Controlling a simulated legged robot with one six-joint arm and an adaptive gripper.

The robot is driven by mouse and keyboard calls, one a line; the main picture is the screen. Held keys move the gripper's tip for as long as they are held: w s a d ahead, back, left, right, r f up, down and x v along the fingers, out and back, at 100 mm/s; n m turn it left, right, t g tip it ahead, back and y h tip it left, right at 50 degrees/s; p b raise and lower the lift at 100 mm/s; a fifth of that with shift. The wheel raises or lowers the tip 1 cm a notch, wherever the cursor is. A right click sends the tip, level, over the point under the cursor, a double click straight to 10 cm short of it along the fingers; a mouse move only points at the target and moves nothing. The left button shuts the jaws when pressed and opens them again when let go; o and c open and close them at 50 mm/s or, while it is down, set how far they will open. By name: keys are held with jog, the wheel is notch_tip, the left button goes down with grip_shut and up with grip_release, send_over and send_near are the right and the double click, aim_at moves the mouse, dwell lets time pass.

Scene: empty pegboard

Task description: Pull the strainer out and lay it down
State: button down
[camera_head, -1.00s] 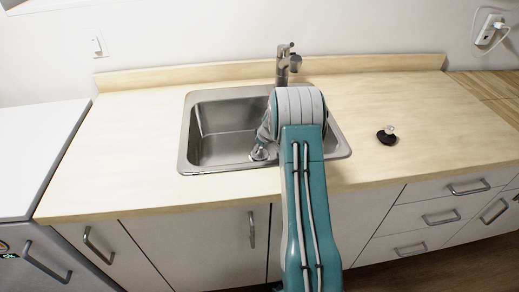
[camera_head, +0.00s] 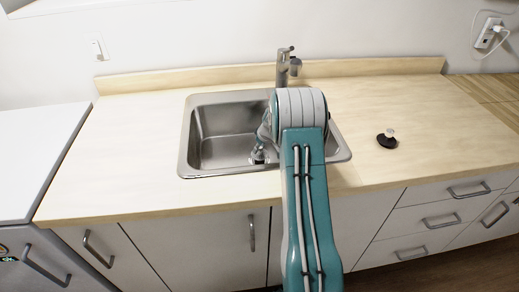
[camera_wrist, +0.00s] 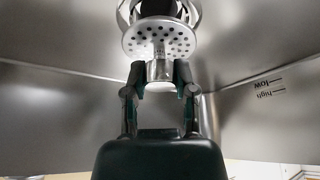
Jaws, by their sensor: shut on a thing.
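The strainer (camera_wrist: 160,38) is a silver perforated disc with a short metal knob, seen in the wrist view. My gripper (camera_wrist: 160,74) has its two dark fingers shut on the knob, one on each side. A ring and a dark round part show behind the disc at the top edge; whether the strainer is clear of the drain I cannot tell. In the head view my gripper (camera_head: 259,156) is inside the sink (camera_head: 215,151), near its front wall, and the strainer is not clearly visible there. My arm covers the sink's right part.
A faucet (camera_head: 284,66) stands behind the sink. A black stopper (camera_head: 387,141) with a pale knob lies on the wooden counter (camera_head: 120,148) to the right. The counter left of the sink is clear. Sink walls close around my gripper.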

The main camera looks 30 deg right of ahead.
jog(key=shift+r, duration=0.15)
jog(key=shift+r, duration=2.2)
